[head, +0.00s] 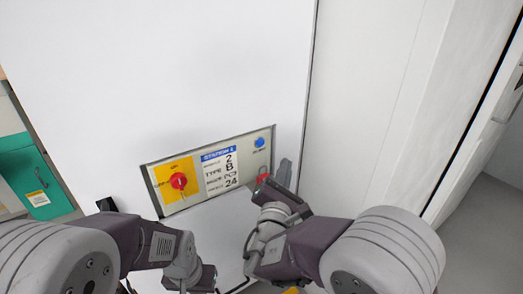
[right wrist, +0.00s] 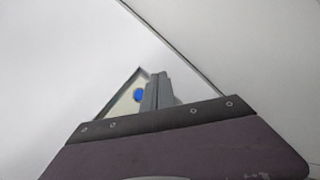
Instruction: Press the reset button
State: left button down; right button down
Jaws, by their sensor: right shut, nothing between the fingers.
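A control panel (head: 211,194) is set in a white cabinet front. A round blue button (head: 259,143) sits at its upper right; the small lettering under it is too small to read. It also shows in the right wrist view (right wrist: 138,95), just left of the fingers. A red button (head: 263,178) at the lower right is partly hidden by my right gripper (head: 284,172). That gripper is shut and empty, pointing up beside the panel's right edge. Whether it touches the panel is unclear. My left gripper (head: 207,279) is low, below the panel; its jaws are unclear.
A red rotary knob (head: 179,181) on a yellow plate is at the panel's left. A printed label (head: 220,171) is in the middle. A white surface (head: 215,235) lies below the panel. A teal cabinet (head: 30,180) stands at far left. Grey floor shows at right.

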aim_at(260, 143)
jog(key=shift+w+a+p, duration=0.35)
jog(key=shift+w+a, duration=0.5)
jog(key=shift+w, duration=0.35)
jog(key=shift+w+a+p, duration=0.35)
jog(key=shift+w+a, duration=0.5)
jog(key=shift+w, duration=0.35)
jog(key=shift+w+a+p, duration=0.35)
jog(key=shift+w+a, duration=0.5)
jog(key=shift+w, duration=0.35)
jog(key=shift+w+a, duration=0.25)
jog(key=shift+w, duration=0.05)
